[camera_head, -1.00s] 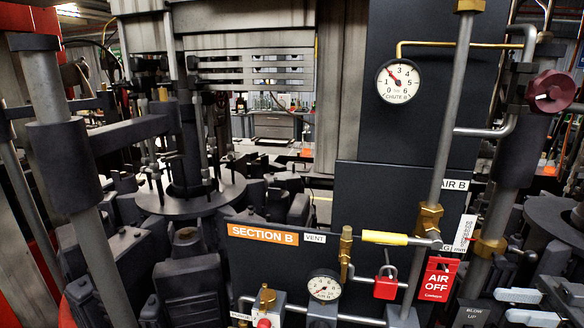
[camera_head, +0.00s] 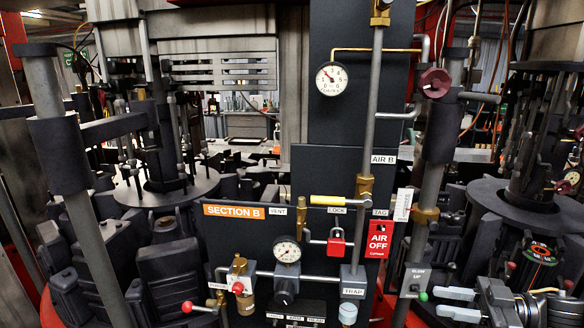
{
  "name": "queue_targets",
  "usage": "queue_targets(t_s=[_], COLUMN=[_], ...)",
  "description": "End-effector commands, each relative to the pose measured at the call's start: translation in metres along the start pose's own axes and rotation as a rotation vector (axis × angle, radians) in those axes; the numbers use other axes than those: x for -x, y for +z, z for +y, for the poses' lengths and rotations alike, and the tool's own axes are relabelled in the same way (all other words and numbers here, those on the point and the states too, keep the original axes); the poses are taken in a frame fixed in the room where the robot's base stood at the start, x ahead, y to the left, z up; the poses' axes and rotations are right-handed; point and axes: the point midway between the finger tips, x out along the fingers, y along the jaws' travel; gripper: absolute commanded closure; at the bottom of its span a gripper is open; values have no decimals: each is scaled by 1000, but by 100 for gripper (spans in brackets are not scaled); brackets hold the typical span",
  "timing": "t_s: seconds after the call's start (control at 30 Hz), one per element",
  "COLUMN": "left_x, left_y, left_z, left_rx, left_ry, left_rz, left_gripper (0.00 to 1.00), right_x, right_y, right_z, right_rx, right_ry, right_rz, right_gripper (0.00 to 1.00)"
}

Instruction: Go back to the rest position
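My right gripper (camera_head: 439,303) shows at the lower right, its two pale grey fingers pointing left with a gap between them. It is open, and nothing shows between the fingers. It is to the right of and below the red AIR OFF tag (camera_head: 379,240), apart from it in the picture. A red padlock (camera_head: 337,245) hangs on the SECTION B panel (camera_head: 228,240), below the yellow valve handle (camera_head: 340,200). My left gripper is not in view.
A gauge (camera_head: 287,251), a trap and capped fittings line the panel's lower part. An upper gauge (camera_head: 331,79) and a dark red handwheel (camera_head: 434,83) sit higher. Round dark machine tables stand at left (camera_head: 167,190) and right (camera_head: 540,215). A thick slanted post (camera_head: 85,230) is at left.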

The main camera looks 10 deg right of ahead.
Motion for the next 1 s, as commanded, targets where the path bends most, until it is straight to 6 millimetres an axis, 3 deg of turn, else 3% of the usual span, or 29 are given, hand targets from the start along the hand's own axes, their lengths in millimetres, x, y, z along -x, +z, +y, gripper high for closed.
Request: queue_targets(t_s=[0.27,0.47,0.57,0.7,0.8,1.0], left_x=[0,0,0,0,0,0], left_y=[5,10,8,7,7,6], left_z=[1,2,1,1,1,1], left_rx=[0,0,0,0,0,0], left_ry=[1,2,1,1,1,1], left_rz=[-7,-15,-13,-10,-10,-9], left_gripper=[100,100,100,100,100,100], right_x=[-36,-61,-65,-61,-58,-56], right_y=[67,138,178,221,241,262], right_z=[9,-1,-22,-68,-103,-170], right_rx=[65,62,2,-138,-240,-429], right_ry=[253,547,698,818,841,811], right_rz=[-99,-283,-437,-669,-802,-1006], right_gripper=[71,71,71,71,71,71])
